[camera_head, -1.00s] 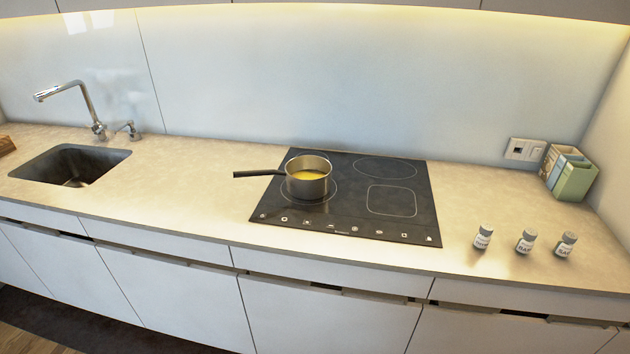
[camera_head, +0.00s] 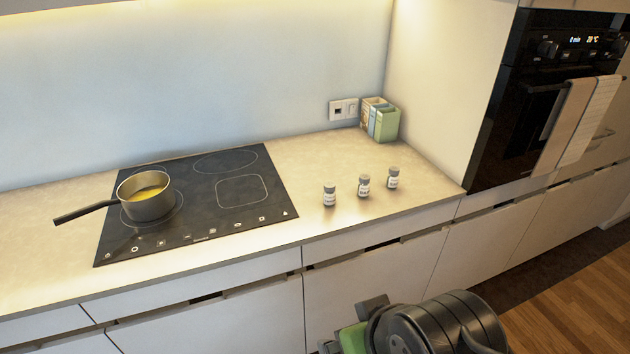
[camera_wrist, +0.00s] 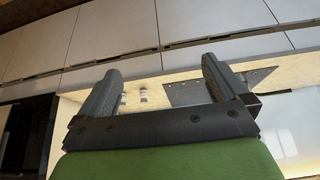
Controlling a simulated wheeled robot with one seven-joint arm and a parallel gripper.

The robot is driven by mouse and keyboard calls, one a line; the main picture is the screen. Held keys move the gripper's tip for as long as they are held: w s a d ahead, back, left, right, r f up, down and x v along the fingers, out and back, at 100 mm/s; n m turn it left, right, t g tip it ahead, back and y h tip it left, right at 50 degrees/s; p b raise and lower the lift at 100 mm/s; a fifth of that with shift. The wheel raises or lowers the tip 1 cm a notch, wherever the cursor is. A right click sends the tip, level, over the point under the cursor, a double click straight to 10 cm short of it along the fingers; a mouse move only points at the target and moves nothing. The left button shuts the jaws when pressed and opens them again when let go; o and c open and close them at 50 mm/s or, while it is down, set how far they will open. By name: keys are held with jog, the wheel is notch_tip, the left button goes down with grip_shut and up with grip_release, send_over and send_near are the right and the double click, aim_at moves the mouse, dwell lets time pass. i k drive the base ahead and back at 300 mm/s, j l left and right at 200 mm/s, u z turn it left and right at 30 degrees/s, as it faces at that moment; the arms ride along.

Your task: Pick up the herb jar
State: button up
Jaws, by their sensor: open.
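Three small white-labelled jars with grey lids stand upright in a slanting row on the counter, right of the hob: a left jar (camera_head: 329,196), a middle jar (camera_head: 364,186) and a right jar (camera_head: 393,179). Their labels are too small to read surely, so I cannot tell which is the herb jar. My gripper (camera_wrist: 160,72) is open and empty in the wrist view, its two fingers wide apart. Small jars (camera_wrist: 143,96) show beyond it, between the fingers, some way off. In the head view my arm is low in front of the cabinets, below the counter.
A black hob (camera_head: 205,200) carries a pot (camera_head: 147,205) of yellow food, its handle pointing left. A green and white box (camera_head: 381,121) stands behind the jars by the wall. A tall oven unit (camera_head: 520,100) with hanging towels bounds the counter's right end. Counter around the jars is clear.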

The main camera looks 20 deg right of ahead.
aim_at(364, 184)
jog(key=i+j, duration=0.3)
jog(key=i, duration=0.2)
jog(key=i+j+z, duration=0.1)
jog(key=i+j, duration=0.15)
jog(key=i, duration=0.2)
